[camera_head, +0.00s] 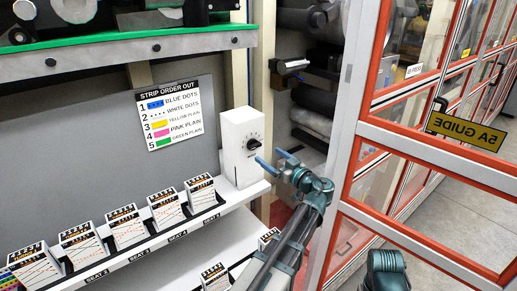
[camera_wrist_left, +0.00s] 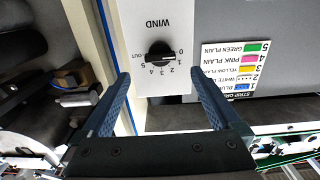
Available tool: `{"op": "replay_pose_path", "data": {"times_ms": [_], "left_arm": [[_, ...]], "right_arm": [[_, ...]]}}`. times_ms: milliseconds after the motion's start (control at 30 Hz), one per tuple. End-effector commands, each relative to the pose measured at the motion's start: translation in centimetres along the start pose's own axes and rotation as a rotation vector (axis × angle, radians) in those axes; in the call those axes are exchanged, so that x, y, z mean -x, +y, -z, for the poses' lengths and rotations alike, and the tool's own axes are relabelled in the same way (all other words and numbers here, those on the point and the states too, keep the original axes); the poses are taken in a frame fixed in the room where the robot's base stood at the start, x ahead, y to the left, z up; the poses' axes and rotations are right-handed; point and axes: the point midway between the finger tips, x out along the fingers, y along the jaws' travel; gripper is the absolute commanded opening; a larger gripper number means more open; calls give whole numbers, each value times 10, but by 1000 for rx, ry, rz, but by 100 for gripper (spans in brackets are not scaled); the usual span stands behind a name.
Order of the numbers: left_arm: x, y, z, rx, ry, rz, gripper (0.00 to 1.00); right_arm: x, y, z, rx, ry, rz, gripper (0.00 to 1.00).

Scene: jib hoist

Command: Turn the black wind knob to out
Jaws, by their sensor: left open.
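The black wind knob (camera_head: 254,144) is on the front of a white box (camera_head: 233,158) at the right end of the shelf. In the left wrist view the knob (camera_wrist_left: 160,57) shows upside down, with a dial marked 0 to 5 and OUT, and the word WIND. I cannot tell surely which mark its pointer faces. My left gripper (camera_head: 272,158) is open in front of the box, its blue fingers towards the knob. In the left wrist view its fingers (camera_wrist_left: 160,77) stand wide apart, with the knob between and beyond them, apart from both.
A shelf (camera_head: 160,240) with several white card packs runs left of the box. A strip-order sign (camera_head: 175,115) hangs on the grey panel behind. A red-framed glazed partition (camera_head: 350,150) with a yellow guide sign (camera_head: 465,130) stands close right of my left arm.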

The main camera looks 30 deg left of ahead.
Motion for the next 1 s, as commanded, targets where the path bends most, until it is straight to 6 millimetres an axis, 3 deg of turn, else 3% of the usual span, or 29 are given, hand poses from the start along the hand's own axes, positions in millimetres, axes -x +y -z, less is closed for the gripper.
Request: {"op": "replay_pose_path", "data": {"times_ms": [200, 400, 867, 1000], "left_arm": [[-44, 1, 0, 0, -1, 3, 98], [-68, 1, 0, 0, -1, 1, 98], [-78, 0, 0, 0, -1, 0, 98], [-78, 0, 0, 0, -1, 0, 76]], "right_arm": [[0, 0, 0, 0, 0, 0, 50], [0, 0, 0, 0, 0, 0, 50], [0, 0, 0, 0, 0, 0, 50], [0, 0, 0, 0, 0, 0, 50]]}}
